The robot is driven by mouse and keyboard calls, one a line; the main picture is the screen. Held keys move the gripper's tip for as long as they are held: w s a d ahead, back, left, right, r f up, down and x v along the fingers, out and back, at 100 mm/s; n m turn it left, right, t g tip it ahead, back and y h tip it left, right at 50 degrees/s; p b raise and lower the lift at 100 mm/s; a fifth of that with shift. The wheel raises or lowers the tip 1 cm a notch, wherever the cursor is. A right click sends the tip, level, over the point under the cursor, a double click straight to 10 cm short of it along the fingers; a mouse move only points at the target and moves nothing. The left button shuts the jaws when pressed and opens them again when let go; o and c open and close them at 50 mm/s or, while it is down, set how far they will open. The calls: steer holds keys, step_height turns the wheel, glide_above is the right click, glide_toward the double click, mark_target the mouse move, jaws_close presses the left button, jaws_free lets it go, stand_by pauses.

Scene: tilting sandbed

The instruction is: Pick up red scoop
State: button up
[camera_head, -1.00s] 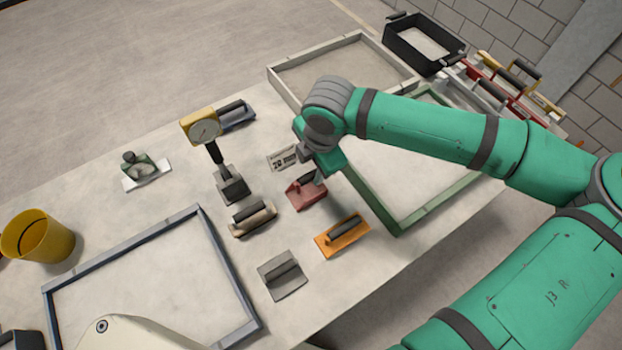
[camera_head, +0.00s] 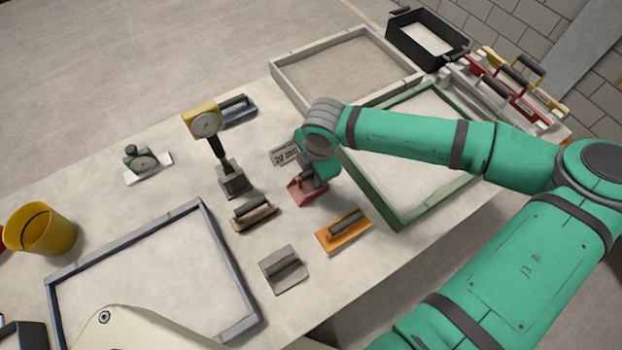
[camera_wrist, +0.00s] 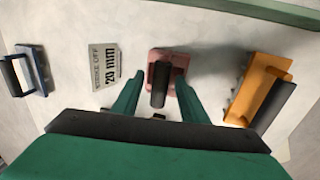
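The red scoop (camera_head: 306,192) lies on the table in the head view, partly hidden by my gripper (camera_head: 313,181) just above it. In the wrist view the scoop (camera_wrist: 168,58) shows a reddish body and a dark handle pointing toward me. My gripper (camera_wrist: 158,95) is open there, with one green finger on each side of the dark handle. I cannot tell whether the fingers touch the handle.
An orange float (camera_head: 343,231) lies to the right of the scoop, and a tan float (camera_head: 254,215) to its left. A "20 mm" plate (camera_head: 285,154) lies behind it. A dial gauge on a stand (camera_head: 220,150) rises at left.

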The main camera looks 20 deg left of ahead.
jaws_close()
steer(key=shift+r, duration=0.1)
steer(key=shift+w+r, duration=0.1)
steer(key=shift+r, duration=0.35)
step_height(320, 180, up, 2)
steer(key=shift+d+r, duration=0.1)
steer(key=shift+r, duration=0.15)
steer(key=s+d+r, duration=0.9)
steer(key=s, duration=0.1)
steer(key=shift+d+r, duration=0.25)
steer(key=shift+d, duration=0.15)
